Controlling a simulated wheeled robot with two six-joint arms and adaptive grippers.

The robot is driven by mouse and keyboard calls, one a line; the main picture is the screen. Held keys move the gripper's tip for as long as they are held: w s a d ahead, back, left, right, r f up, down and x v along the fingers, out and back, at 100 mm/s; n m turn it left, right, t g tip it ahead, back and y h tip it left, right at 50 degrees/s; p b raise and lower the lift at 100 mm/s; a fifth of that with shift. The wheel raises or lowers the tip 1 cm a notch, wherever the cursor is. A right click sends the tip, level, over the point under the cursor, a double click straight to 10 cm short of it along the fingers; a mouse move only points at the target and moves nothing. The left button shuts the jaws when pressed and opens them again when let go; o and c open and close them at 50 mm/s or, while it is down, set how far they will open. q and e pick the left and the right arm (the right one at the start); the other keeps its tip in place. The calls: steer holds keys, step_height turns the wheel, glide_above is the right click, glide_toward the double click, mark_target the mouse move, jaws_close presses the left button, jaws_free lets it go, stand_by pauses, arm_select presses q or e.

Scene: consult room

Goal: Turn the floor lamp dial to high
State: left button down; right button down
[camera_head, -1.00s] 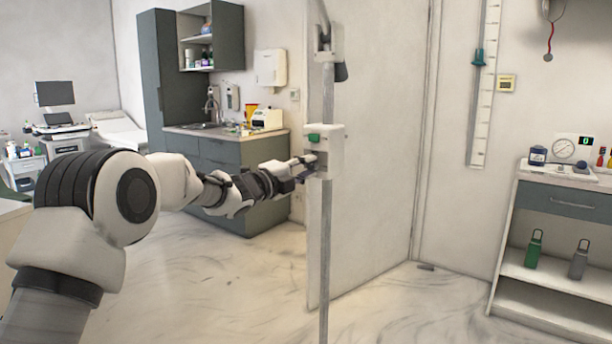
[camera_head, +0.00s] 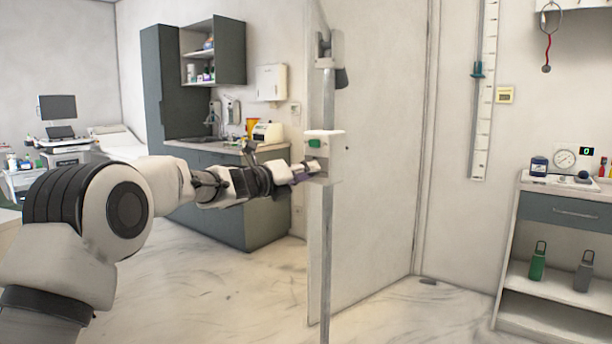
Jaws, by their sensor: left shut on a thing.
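The floor lamp is a thin grey pole (camera_head: 327,250) in the middle of the head view, with a white control box (camera_head: 328,147) on it. The box has a green part (camera_head: 315,143) on its face. My left gripper (camera_head: 309,170) comes in from the left and is at the box's lower left side, shut on a small part there, which I take to be the dial. The fingers mostly hide the dial, so its setting cannot be read. My right gripper is not in view.
A white door panel (camera_head: 375,200) stands right behind the pole. A counter with a sink (camera_head: 205,140) is at the back left. A shelf unit (camera_head: 562,211) with bottles stands at the right. The floor (camera_head: 240,290) in front is clear.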

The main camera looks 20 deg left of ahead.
arm_select(q)
steer(key=shift+f, duration=0.15)
steer(key=c, duration=0.9)
jaws_free()
steer(key=v, duration=1.2)
